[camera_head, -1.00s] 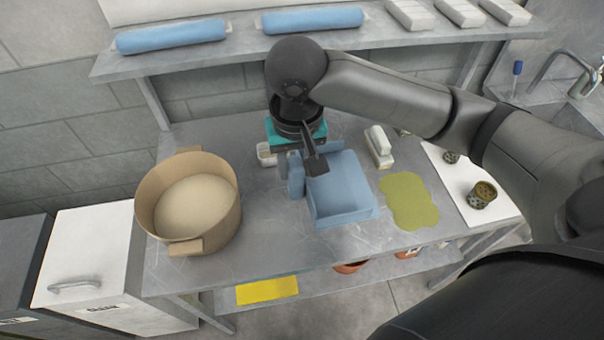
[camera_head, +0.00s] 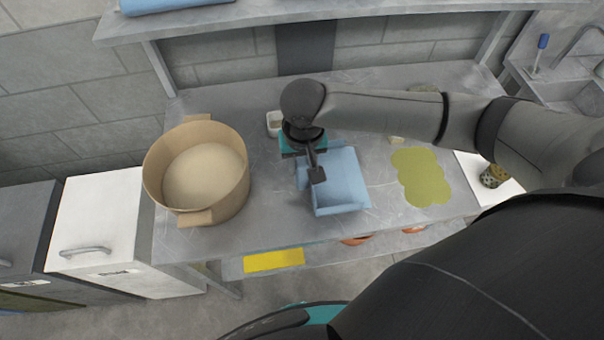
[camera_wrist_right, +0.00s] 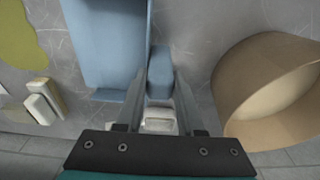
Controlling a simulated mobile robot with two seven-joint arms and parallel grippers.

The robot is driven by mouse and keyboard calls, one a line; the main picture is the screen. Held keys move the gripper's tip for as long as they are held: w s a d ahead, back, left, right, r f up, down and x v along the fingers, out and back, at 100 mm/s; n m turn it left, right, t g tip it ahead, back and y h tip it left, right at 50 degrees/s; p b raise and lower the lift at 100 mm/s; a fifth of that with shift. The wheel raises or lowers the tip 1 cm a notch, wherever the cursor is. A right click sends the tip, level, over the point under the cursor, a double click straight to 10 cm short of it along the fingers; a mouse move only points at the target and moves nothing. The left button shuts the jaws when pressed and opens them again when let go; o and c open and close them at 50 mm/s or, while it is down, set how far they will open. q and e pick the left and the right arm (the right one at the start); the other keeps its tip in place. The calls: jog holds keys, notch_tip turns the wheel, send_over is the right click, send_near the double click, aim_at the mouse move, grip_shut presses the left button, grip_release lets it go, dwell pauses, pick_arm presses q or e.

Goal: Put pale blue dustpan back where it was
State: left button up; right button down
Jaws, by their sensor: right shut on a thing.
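The pale blue dustpan (camera_head: 343,182) is at the middle of the grey worktop, with its open tray to the right of its handle. My right gripper (camera_head: 303,170) is over its left side. In the right wrist view, the fingers (camera_wrist_right: 160,95) are shut on the blue handle (camera_wrist_right: 160,72), with the dustpan's tray (camera_wrist_right: 105,40) beside it. The dustpan is low over the worktop or on it; I cannot tell whether it touches. My left gripper does not show.
A large tan tub (camera_head: 170,200) stands to the left. A shelf (camera_head: 300,12) runs above the back. Worktop between tub and dustpan is clear.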

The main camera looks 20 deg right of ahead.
notch_tip(320, 180, down, 4)
jog(key=shift+f+b, duration=0.2)
jog(key=shift+b, duration=0.1)
jog(key=c, duration=0.5)
grip_release()
jog(key=shift+f, duration=0.1)
jog(key=r, duration=0.4)
jog(key=s+r+p, duration=0.1)
jog(key=r, duration=0.3)
jog(key=r+p, duration=0.1)
jog(key=r, duration=0.3)
jog(key=shift+s+a+r, duration=0.1)
jog(key=shift+s+a, duration=0.1)
